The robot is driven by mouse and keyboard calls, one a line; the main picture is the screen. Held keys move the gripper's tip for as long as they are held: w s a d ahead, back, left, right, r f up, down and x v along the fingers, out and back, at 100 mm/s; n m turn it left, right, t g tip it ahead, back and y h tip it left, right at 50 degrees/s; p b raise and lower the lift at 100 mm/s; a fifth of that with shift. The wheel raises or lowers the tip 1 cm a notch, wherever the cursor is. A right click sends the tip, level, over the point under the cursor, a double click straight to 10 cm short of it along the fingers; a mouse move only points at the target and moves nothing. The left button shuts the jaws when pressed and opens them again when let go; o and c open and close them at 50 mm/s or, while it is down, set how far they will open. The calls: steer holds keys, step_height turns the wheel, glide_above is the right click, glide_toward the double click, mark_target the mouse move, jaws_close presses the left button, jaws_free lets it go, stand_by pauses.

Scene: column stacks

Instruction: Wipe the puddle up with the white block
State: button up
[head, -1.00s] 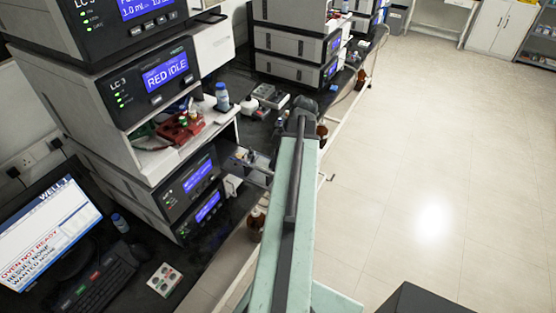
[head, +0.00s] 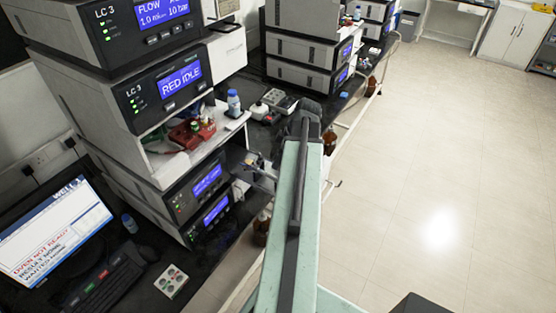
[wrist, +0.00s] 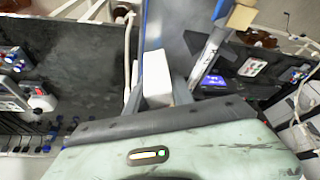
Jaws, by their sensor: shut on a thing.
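The white block (wrist: 157,78) stands out in the middle of the wrist view. My gripper (wrist: 158,90) is shut on it, with grey fingers along its left and right sides. The lower end of the block is hidden behind the dark edge of my wrist. In the head view my arm reaches forward along the bench, and I cannot make out the block there. I cannot make out the puddle clearly in either view. The dark bench top (wrist: 75,75) looks mottled in the wrist view.
Stacked instruments (head: 165,85) stand at left on the black bench, with a red holder (head: 192,133) and a bottle (head: 233,102) on a shelf. A monitor (head: 55,230) and keyboard (head: 105,285) are nearer. Brown bottles (head: 262,228) hang near the bench edge. Open floor (head: 440,160) lies right.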

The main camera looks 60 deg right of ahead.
step_height(320, 180, up, 8)
steer(key=p, duration=0.7)
steer(key=shift+f, duration=0.2)
